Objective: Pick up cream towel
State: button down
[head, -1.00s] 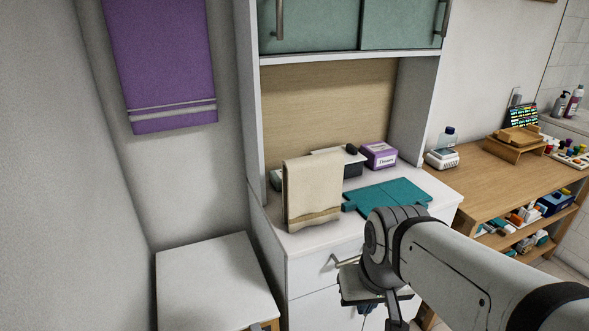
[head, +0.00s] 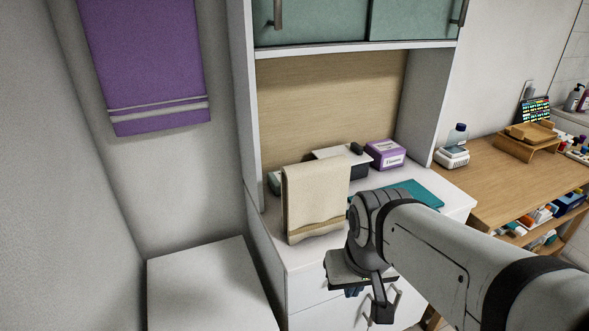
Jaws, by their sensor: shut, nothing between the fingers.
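The cream towel (head: 314,205) hangs folded and upright at the left front of the white counter, with a tan band near its lower edge. What it hangs over is mostly hidden behind it. My gripper (head: 353,289) is in front of the drawers, below and to the right of the towel. It is apart from the towel, small and partly hidden by my own wrist. It is shut and holds nothing.
Behind the towel are a white-topped dark box (head: 345,160) and a purple tissue box (head: 386,154). A teal mat (head: 418,191) lies to the right, partly behind my arm. A purple towel (head: 150,65) hangs on the left wall above a white-topped surface (head: 208,285).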

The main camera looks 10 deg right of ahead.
aim_at(315, 193)
jog(key=u, duration=2.5)
jog(key=k, duration=0.9)
jog(key=u, duration=1.05)
jog(key=i, duration=0.5)
jog(key=z, duration=0.05)
